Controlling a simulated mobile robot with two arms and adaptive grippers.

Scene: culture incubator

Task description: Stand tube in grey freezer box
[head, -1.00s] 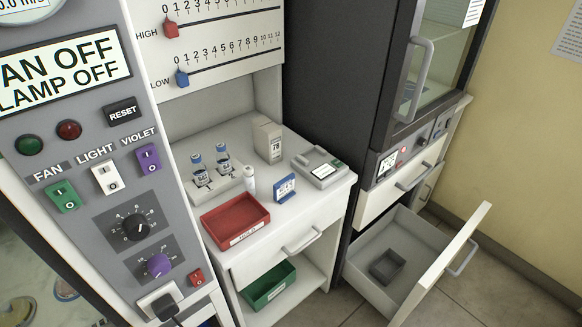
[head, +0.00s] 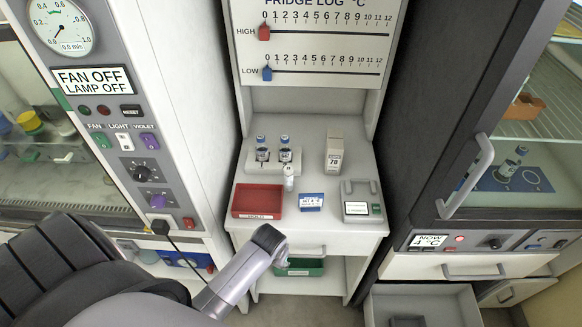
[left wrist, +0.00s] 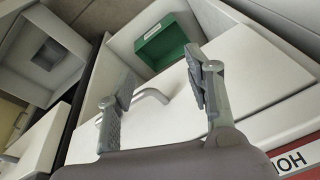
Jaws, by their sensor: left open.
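The grey freezer box (head: 406,321) sits in the open lower drawer at the bottom right, mostly cut off by the frame edge. It also shows in the left wrist view (left wrist: 48,54). My left gripper (head: 281,254) is in front of the worktop's drawer. In the left wrist view its fingers (left wrist: 160,92) are apart and empty. My right gripper is not in view.
A red tray (head: 257,213), a blue label stand (head: 311,201), a grey device (head: 361,208) and a carton (head: 334,153) are on the worktop. A green bin (head: 300,268) is on the shelf below. The open drawer (head: 447,297) juts out below the fridge.

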